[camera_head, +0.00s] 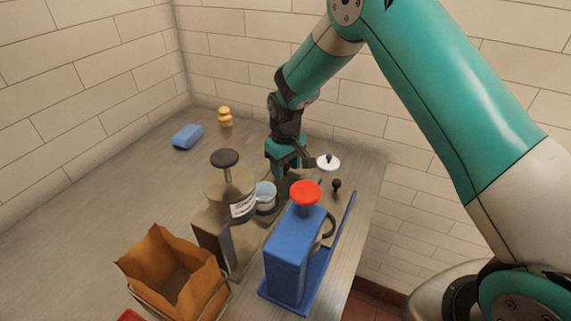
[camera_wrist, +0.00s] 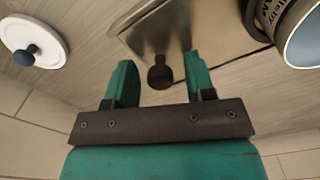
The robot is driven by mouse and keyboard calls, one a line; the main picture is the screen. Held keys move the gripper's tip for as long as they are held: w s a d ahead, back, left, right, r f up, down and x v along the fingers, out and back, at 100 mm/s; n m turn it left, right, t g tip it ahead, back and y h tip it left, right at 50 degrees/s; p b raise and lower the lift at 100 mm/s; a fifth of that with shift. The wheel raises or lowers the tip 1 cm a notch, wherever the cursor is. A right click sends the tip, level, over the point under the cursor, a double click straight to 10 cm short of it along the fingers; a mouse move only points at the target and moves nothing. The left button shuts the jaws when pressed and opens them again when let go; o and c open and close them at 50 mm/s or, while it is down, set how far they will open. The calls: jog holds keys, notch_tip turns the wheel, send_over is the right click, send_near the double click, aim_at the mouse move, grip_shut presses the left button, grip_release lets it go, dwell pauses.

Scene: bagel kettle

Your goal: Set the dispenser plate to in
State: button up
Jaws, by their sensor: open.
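In the wrist view a grey metal plate (camera_wrist: 145,32) lies flat, with a dark round knob (camera_wrist: 160,76) at its near end. I take this to be the dispenser plate, but no marking shows its setting. My gripper (camera_wrist: 159,64) is open, with its two green fingers apart on either side of the knob in the picture. I cannot tell whether they touch it. In the head view my gripper (camera_head: 288,172) is pointed down behind the blue dispenser (camera_head: 287,262) with a red top. That dispenser and the jars hide part of the area below my fingers.
A labelled jar (camera_head: 229,190) and a small metal cup (camera_head: 265,197) stand left of my gripper. A white lid (camera_head: 328,161) lies to its right, near the counter edge. A brown bag (camera_head: 160,262) stands front left. The left counter is mostly clear around a blue sponge (camera_head: 187,137).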

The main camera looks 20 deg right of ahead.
aim_at(265, 193)
jog(key=shift+c, duration=0.5)
grip_shut()
jog(key=s+a, duration=0.7)
jog(key=shift+s+a, duration=0.35)
jog(key=shift+o, duration=0.5)
grip_release()
jog(key=shift+s+a, duration=0.1)
jog(key=shift+a, duration=0.05)
